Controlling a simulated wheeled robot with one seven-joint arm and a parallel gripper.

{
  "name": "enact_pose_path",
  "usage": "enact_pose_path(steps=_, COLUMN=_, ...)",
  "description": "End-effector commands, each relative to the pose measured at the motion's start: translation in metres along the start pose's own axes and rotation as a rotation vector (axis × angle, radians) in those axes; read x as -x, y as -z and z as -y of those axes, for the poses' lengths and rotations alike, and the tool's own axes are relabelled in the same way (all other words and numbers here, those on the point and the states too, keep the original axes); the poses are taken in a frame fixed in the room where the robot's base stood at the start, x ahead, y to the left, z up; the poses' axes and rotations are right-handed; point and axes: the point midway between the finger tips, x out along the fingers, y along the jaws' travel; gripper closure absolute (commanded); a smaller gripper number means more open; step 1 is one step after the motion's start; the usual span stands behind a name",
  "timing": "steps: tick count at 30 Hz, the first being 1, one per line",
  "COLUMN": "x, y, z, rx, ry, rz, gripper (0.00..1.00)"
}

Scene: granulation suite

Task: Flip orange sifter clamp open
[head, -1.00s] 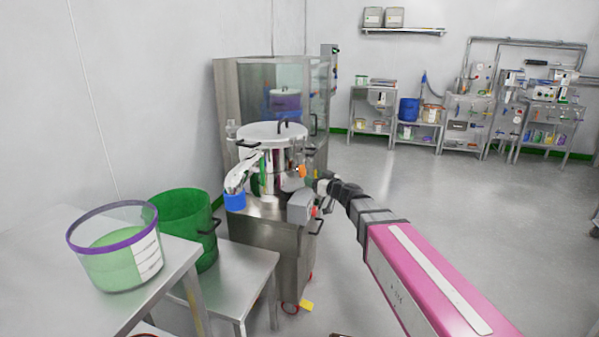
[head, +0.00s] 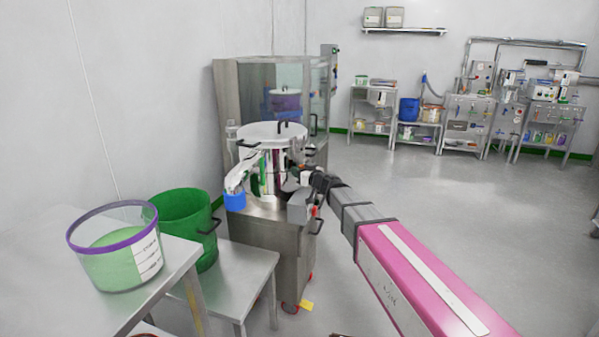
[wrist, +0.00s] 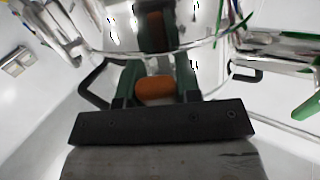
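The sifter (head: 268,135) is a shiny steel vessel with a flat pale lid, on a steel cabinet. In the wrist view its curved, mirror-like wall fills the top. The orange clamp (wrist: 155,90) shows in the wrist view as a rounded orange piece in front of that wall. My gripper (wrist: 160,75) has its dark green fingers on either side of the clamp. They lie close to its edges, but whether they press on it I cannot tell. In the head view my gripper (head: 303,172) is at the sifter's right side and the clamp is hidden there.
A dark handle (wrist: 95,85) juts from the vessel left of my gripper, another (wrist: 247,72) at right. A green bin (head: 182,230) and a clear purple-rimmed tub (head: 120,255) stand on steel tables at left. A glazed cabinet (head: 235,90) is behind. The floor at right is clear.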

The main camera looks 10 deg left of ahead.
Motion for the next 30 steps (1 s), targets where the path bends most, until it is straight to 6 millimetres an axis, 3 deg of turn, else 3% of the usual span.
enact_pose_path(steps=1, x=0.000, y=0.000, z=0.000, rx=0.000, ry=0.000, rz=0.000, gripper=0.85)
enact_pose_path(steps=3, x=0.000, y=0.000, z=0.000, rx=0.000, ry=0.000, rz=0.000, gripper=1.00)
enact_pose_path(steps=17, x=0.004, y=0.001, z=0.001, rx=0.002, ry=0.001, rz=0.060, gripper=1.00)
enact_pose_path(steps=30, x=0.018, y=0.005, z=0.000, rx=0.003, ry=0.000, rz=0.287, gripper=1.00)
